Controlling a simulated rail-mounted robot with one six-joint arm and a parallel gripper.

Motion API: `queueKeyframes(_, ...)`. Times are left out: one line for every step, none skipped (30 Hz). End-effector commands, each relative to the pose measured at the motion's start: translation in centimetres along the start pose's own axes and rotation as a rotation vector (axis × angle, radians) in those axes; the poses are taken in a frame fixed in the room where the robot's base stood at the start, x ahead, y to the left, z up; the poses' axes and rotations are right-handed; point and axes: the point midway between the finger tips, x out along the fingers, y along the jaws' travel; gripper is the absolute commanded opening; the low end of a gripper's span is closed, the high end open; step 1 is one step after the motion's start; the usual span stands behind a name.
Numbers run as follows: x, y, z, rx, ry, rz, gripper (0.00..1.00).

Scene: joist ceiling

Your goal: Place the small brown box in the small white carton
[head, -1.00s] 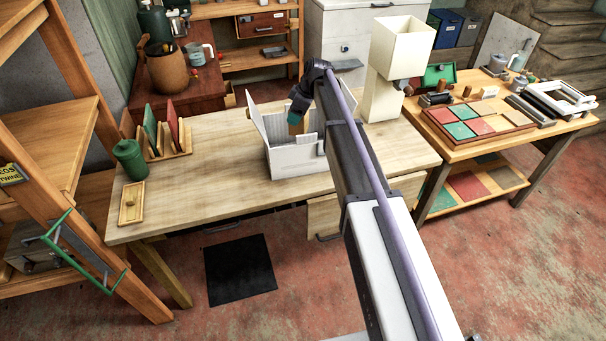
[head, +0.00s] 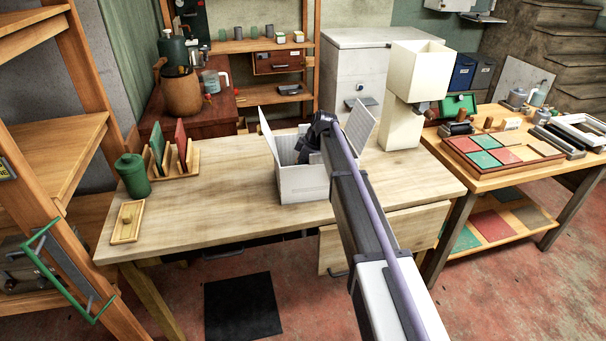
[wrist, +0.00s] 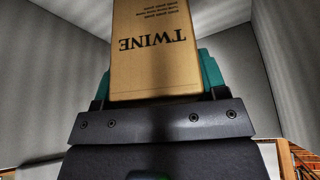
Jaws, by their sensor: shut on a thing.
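The small white carton (head: 303,184) stands on the wooden table with its flaps raised. In the head view my gripper reaches down into the carton, and its fingers are hidden by the walls. In the wrist view my gripper (wrist: 155,85) is shut on the small brown box (wrist: 155,50), which bears the word TWINE upside down. Grey carton walls (wrist: 48,75) surround the box on both sides. Whether the box touches the carton's floor cannot be seen.
The table (head: 225,210) is clear left of the carton. A green canister (head: 133,176), a rack with upright boards (head: 177,160) and a small wooden tray (head: 127,222) are at its left. A cream stand (head: 415,85) rises at the right, behind the carton.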

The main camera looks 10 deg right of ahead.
Motion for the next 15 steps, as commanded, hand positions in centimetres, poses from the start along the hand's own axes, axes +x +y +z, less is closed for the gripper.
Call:
queueKeyframes(0.55,0.00,0.23,0.000,0.000,0.000,0.36)
queueKeyframes(0.36,0.00,0.15,0.000,0.000,0.000,0.30)
queueKeyframes(0.18,0.00,0.07,0.000,0.000,0.000,0.31)
queueKeyframes(0.15,0.00,0.06,0.000,0.000,0.000,0.31)
queueKeyframes(0.14,0.00,0.06,0.000,0.000,0.000,0.31)
queueKeyframes(0.14,0.00,0.06,0.000,0.000,0.000,0.31)
queueKeyframes(0.19,0.00,0.08,0.000,0.000,0.000,0.31)
queueKeyframes(0.30,0.00,0.12,0.000,0.000,0.000,0.31)
queueKeyframes(0.48,0.00,0.20,0.000,0.000,0.000,0.31)
queueKeyframes(0.58,0.00,0.24,0.000,0.000,0.000,0.31)
queueKeyframes(0.56,0.00,0.23,0.000,0.000,0.000,0.67)
queueKeyframes(0.45,0.00,0.19,0.000,0.000,0.000,0.70)
queueKeyframes(0.44,0.00,0.18,0.000,0.000,0.000,0.73)
queueKeyframes(0.44,0.00,0.18,0.000,0.000,0.000,0.76)
queueKeyframes(0.44,0.00,0.18,0.000,0.000,0.000,0.80)
